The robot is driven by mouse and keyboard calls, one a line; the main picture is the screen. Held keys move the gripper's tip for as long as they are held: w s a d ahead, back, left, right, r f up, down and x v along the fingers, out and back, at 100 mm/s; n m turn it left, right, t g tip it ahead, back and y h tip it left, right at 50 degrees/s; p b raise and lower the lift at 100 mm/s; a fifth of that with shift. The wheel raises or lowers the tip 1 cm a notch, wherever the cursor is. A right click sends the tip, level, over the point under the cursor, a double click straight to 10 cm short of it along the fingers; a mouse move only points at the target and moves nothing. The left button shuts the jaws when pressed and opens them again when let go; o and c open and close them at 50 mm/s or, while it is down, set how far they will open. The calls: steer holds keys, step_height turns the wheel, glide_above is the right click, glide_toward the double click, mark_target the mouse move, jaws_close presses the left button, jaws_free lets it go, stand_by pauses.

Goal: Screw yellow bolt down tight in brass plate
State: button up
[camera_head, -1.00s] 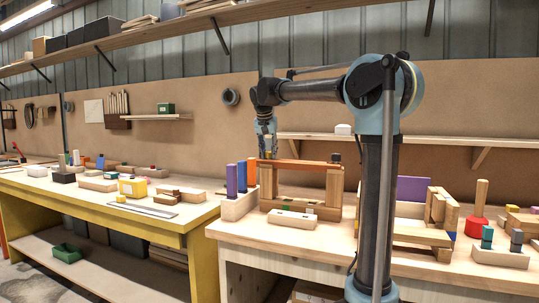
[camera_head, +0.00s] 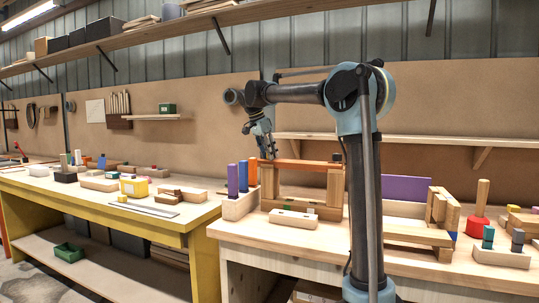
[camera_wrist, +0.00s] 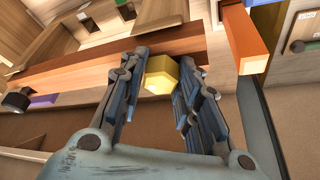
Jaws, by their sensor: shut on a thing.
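The yellow bolt (camera_wrist: 160,76) shows its six-sided head in the wrist view, between the two fingers of my gripper (camera_wrist: 166,62). My gripper is shut on this head. The bolt's shank is hidden. In the head view my gripper (camera_head: 269,152) points down, tilted, at the left end of a red-brown wooden beam (camera_head: 300,164). The beam (camera_wrist: 80,77) also passes behind the fingertips in the wrist view. I cannot make out the brass plate in either view, and whether the bolt sits in a hole is hidden.
A dark knob (camera_head: 336,157) is at the beam's right end. An upright orange bar (camera_head: 252,173) and purple pegs (camera_head: 233,181) stand close left of my gripper; the orange bar (camera_wrist: 246,42) is near the right finger in the wrist view. Other wooden assemblies crowd the bench to the right.

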steer(key=shift+f, duration=0.15)
jaws_close()
jaws_free()
steer(key=shift+w+a+m+g+h, duration=0.1)
steer(key=shift+m+g+h, duration=0.2)
steer(key=shift+m, duration=0.8)
steer(key=shift+w+m+g+h, duration=0.15)
steer(key=shift+m+g, duration=0.25)
steer(key=shift+m, duration=0.7)
steer(key=o, duration=0.8)
steer(key=shift+s, duration=0.1)
steer(key=o, duration=0.5)
steer(key=shift+f, duration=0.1)
steer(key=v, duration=1.2)
steer(key=shift+w, duration=0.2)
steer(key=shift+s, duration=0.1)
